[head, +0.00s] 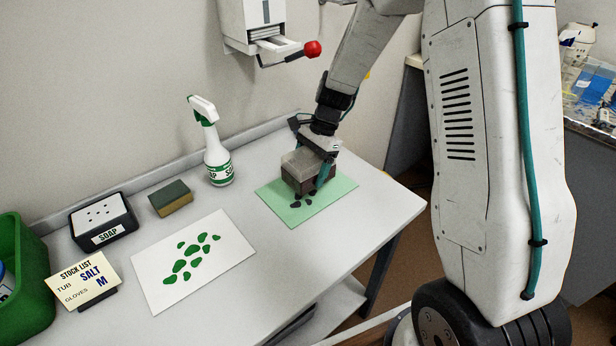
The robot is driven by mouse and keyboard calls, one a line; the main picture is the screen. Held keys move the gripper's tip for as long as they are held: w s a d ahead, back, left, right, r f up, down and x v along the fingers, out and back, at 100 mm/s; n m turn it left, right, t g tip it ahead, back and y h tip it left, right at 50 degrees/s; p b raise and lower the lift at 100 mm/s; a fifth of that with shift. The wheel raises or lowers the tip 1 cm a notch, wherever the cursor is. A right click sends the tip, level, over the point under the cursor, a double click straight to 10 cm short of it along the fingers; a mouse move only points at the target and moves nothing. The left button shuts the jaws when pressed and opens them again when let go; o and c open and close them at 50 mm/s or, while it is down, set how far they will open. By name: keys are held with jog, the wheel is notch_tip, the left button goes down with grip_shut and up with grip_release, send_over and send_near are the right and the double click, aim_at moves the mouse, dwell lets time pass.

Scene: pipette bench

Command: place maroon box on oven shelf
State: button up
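A dark maroon-brown box (299,178) with a greyish top is at the green sheet (336,193) on the white bench. I cannot tell whether it rests on the sheet or is just above it. My gripper (322,172) is down at the box, with a teal finger against or beside its right front side. The other finger is hidden, so its grip on the box cannot be made out. No oven or oven shelf is in view.
A white sheet with green blobs (232,240), a sponge (171,198), a spray bottle (219,160), a soap dish (103,221), a stock list card (83,281) and a green bin (25,275) are on the bench. A wall dispenser with a red-knobbed lever (312,49) hangs above.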

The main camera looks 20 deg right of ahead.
jog(key=shift+f, duration=1.8)
jog(key=shift+f, duration=0.1)
jog(key=o, duration=1)
